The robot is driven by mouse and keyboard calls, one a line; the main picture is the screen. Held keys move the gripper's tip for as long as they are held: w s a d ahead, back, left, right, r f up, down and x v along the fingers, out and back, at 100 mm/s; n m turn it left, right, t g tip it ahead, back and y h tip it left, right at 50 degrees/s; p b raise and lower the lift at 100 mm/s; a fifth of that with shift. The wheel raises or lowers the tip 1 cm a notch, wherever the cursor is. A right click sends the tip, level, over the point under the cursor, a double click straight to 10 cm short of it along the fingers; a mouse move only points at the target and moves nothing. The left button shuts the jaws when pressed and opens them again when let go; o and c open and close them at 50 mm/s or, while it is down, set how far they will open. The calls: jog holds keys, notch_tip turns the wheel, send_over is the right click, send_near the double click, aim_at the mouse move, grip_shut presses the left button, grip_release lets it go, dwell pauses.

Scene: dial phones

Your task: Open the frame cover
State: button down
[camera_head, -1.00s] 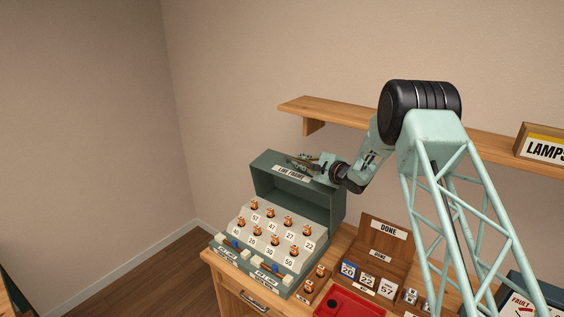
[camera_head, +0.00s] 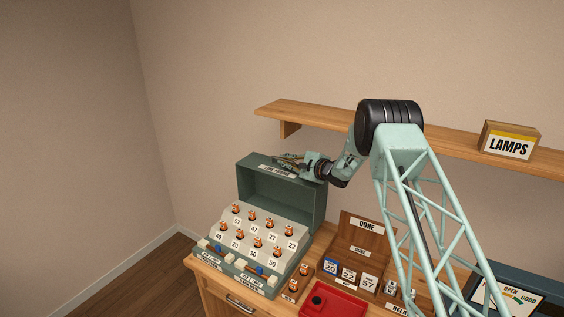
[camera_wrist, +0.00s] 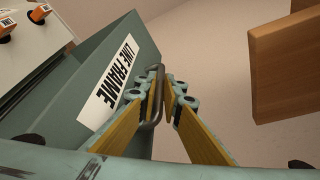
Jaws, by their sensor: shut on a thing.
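The green frame cover (camera_head: 262,188) stands raised at the back of the line frame (camera_head: 228,254), hollow side toward the front. Its LINE FRAME label (camera_head: 277,171) is on the top edge, and it also shows large in the wrist view (camera_wrist: 107,88). My gripper (camera_head: 292,164) is at the cover's top edge. In the wrist view the fingers (camera_wrist: 167,95) are shut on the cover's grey metal handle (camera_wrist: 156,90). Rows of numbered orange-and-white plugs (camera_head: 254,230) show on the uncovered frame.
A wooden shelf (camera_head: 310,123) runs along the wall behind my arm, with a LAMPS box (camera_head: 508,146) at right. A wooden DONE rack (camera_head: 360,238) and a red tray (camera_head: 334,304) stand right of the frame. Open floor lies to the left.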

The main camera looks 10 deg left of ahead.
jog(key=shift+w+a+r, duration=0.1)
jog(key=shift+r, duration=0.3)
jog(key=c, duration=2.8)
grip_release()
jog(key=shift+f, duration=0.2)
jog(key=shift+s+d, duration=0.25)
jog(key=shift+v, duration=5.7)
